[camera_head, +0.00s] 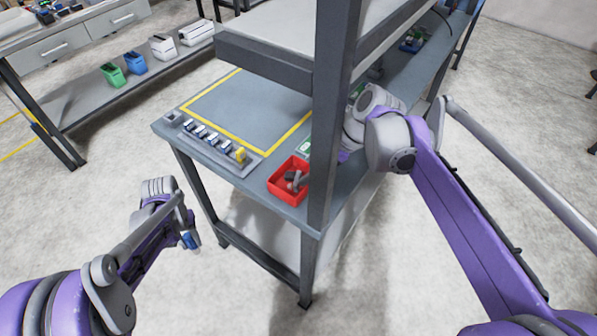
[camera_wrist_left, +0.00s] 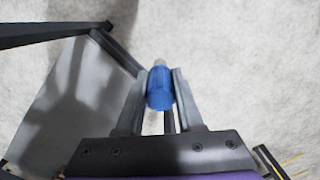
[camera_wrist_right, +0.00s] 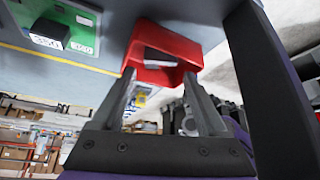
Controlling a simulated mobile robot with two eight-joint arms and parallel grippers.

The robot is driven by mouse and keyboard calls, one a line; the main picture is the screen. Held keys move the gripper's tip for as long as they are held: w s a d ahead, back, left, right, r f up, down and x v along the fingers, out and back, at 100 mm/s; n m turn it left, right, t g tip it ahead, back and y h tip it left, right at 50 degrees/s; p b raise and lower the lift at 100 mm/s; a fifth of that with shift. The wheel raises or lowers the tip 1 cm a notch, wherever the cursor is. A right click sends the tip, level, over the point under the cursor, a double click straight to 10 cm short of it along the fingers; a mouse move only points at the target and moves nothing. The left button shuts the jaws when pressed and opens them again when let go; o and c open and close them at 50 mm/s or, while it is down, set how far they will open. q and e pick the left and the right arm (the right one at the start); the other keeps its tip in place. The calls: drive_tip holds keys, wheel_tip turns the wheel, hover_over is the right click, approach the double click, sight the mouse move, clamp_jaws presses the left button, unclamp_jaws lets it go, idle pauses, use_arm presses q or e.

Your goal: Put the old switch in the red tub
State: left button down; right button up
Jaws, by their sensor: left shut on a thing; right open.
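The red tub (camera_head: 273,187) stands on the workbench's near right corner, beside the post. A dark grey piece (camera_wrist_right: 160,57) shows inside it in the right wrist view. My left gripper (camera_wrist_left: 160,85) is shut on a blue cylinder with a pale grey tip (camera_wrist_left: 159,95). It holds this clear of the bench, over the floor in the head view (camera_head: 189,240). My right gripper (camera_wrist_right: 162,85) is open, with the red tub (camera_wrist_right: 185,47) in front of its fingertips. The post hides much of it in the head view. I cannot tell which piece is the old switch.
A grey strip (camera_head: 215,143) with several blue-and-grey pieces and a yellow one lies along the bench's front edge. A yellow-outlined mat (camera_head: 245,108) is clear. A dark post (camera_head: 333,120) and upper shelf (camera_head: 262,62) stand close. A green display unit (camera_wrist_right: 65,25) is near the tub.

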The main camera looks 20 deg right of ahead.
drive_tip(key=v, duration=0.6)
drive_tip(key=shift+d+r, duration=0.15)
drive_tip(key=shift+r, duration=0.2)
drive_tip(key=shift+s, duration=0.1)
drive_tip(key=shift+s+f, duration=0.1)
